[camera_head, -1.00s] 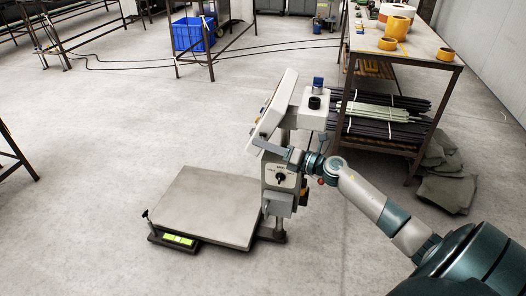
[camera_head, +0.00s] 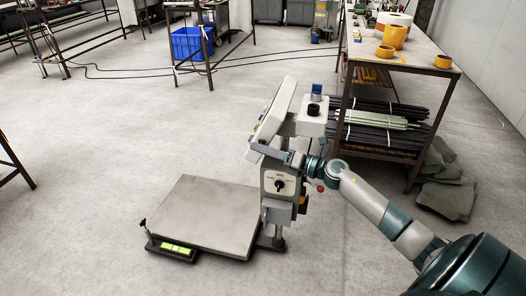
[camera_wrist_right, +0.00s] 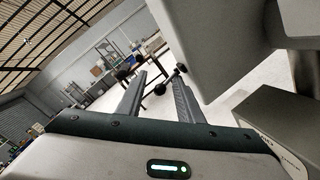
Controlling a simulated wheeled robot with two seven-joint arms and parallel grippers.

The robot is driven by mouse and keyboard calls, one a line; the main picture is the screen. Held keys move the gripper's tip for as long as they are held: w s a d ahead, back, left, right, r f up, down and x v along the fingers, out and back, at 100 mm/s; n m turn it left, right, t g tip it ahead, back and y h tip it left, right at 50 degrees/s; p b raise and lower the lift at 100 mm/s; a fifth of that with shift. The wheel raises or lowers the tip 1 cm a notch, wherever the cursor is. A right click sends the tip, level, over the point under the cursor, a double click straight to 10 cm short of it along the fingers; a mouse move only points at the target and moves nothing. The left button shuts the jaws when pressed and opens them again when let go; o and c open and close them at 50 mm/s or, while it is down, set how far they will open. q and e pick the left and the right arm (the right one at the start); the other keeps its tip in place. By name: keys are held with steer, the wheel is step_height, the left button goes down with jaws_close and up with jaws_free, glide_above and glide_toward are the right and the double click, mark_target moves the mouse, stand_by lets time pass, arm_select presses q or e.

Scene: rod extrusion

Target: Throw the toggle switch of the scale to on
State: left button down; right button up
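The scale stands on the floor in the head view, with a flat grey platform (camera_head: 205,215), a tilted display head (camera_head: 277,108) and a control box (camera_head: 277,188) with a black round knob (camera_head: 279,186). A small red-tipped part (camera_head: 320,188) shows right of the box; I cannot tell whether it is the toggle switch. My right gripper (camera_head: 256,149) lies just below the display head and above the control box, fingers pointing left. In the right wrist view its fingers (camera_wrist_right: 155,98) are apart with nothing visibly held. My left gripper is out of view.
A workbench (camera_head: 415,48) with yellow rolls and bundled rods below stands at the right. Grey cloths (camera_head: 447,190) lie beside it. A blue bin (camera_head: 190,43) and metal tables are at the back. The floor left of the scale is clear.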

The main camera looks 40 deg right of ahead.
steer(key=shift+s, duration=0.15)
